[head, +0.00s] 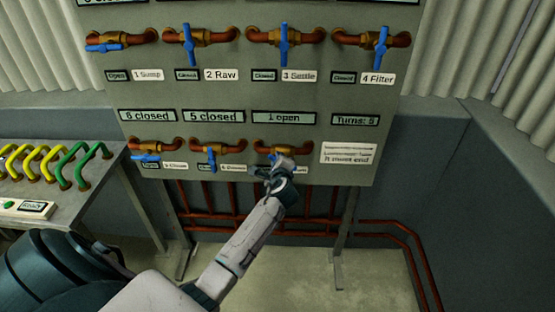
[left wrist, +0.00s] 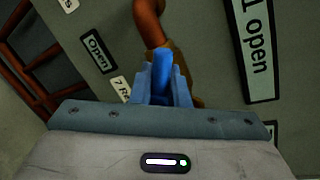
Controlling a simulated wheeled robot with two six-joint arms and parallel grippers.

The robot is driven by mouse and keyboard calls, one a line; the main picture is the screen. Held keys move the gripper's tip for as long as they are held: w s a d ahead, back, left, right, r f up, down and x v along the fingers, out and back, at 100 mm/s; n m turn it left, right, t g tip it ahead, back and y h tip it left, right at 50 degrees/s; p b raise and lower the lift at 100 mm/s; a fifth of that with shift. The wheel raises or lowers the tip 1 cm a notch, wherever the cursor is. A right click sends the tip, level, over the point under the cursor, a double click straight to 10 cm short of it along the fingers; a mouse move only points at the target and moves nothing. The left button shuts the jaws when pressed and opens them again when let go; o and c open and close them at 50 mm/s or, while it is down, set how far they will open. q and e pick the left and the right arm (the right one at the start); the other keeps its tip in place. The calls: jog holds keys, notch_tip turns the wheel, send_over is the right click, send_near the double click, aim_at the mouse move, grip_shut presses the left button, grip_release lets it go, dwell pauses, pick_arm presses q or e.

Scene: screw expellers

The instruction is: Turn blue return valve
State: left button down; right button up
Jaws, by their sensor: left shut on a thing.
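The blue return valve handle (left wrist: 162,68) sits on a copper pipe fitting at the right end of the panel's bottom row. Its label in the left wrist view starts "7 Re" (left wrist: 120,88), and the tag beside it reads Open (left wrist: 97,52). My left gripper (head: 279,170) is at this valve, and in the left wrist view its fingers (left wrist: 163,88) are shut on the blue handle from both sides. The gripper partly hides the valve and its label in the head view. My right gripper is in neither view.
The panel (head: 230,90) carries other blue-handled valves close to the left and above. Displays read 6 closed (head: 147,115), 5 closed (head: 213,117), 1 open (head: 283,118) and Turns: 5 (head: 354,120). A bench (head: 55,225) with yellow and green handles stands left.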

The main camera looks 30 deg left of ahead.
pick_arm(q)
jog(key=shift+f, duration=0.1)
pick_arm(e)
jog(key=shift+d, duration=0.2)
pick_arm(q)
jog(key=c, duration=1.5)
grip_release()
jog(key=shift+o, duration=0.2)
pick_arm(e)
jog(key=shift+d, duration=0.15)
